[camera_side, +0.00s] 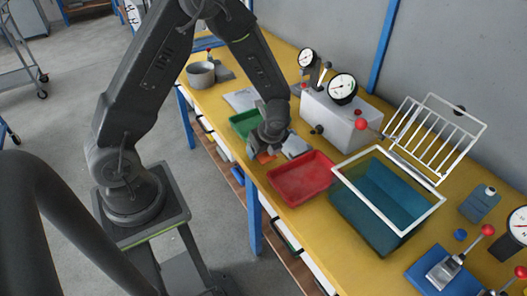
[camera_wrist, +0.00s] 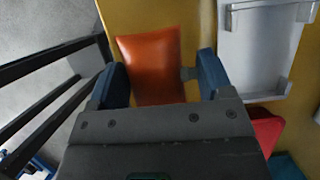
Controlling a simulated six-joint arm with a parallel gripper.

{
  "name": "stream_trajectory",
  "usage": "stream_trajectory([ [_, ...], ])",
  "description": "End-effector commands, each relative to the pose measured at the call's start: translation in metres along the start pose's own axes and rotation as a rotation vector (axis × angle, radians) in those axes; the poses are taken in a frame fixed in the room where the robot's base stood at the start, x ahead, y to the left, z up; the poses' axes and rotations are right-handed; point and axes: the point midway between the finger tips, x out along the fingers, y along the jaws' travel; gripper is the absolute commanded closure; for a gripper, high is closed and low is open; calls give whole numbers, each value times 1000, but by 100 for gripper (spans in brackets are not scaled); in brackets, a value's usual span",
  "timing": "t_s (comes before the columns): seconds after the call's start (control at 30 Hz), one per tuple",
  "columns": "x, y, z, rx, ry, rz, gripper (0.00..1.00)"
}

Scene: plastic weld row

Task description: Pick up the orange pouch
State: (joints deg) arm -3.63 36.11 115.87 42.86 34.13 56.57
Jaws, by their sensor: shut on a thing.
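The orange pouch (camera_wrist: 150,50) lies between the two blue fingers of my gripper (camera_wrist: 160,78) in the wrist view. My gripper is shut on it, with one finger at each side. The dark gripper body hides the near end of the pouch. In the side view a small bit of the pouch (camera_side: 264,158) shows below my gripper (camera_side: 268,148), close to the front edge of the yellow bench (camera_side: 217,96). I cannot tell whether the pouch touches the bench top.
A red tray (camera_side: 300,180) is right of my gripper, and a green tray (camera_side: 240,122) is behind it to the left. A light grey holder (camera_wrist: 262,50) lies beside the pouch. A teal tank (camera_side: 432,207) and a grey box with gauges (camera_side: 335,125) stand farther right.

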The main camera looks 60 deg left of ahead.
Motion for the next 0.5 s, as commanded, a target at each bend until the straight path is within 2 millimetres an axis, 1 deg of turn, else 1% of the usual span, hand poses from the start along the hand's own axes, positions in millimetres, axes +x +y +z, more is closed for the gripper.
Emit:
stream_trajectory([
  [0.13, -26, 0, 12, -5, -1, -4, 49],
  [0.3, -34, 28, 52, -9, -1, 0, 49],
  [0.5, -44, 54, 90, -9, -1, 0, 49],
])
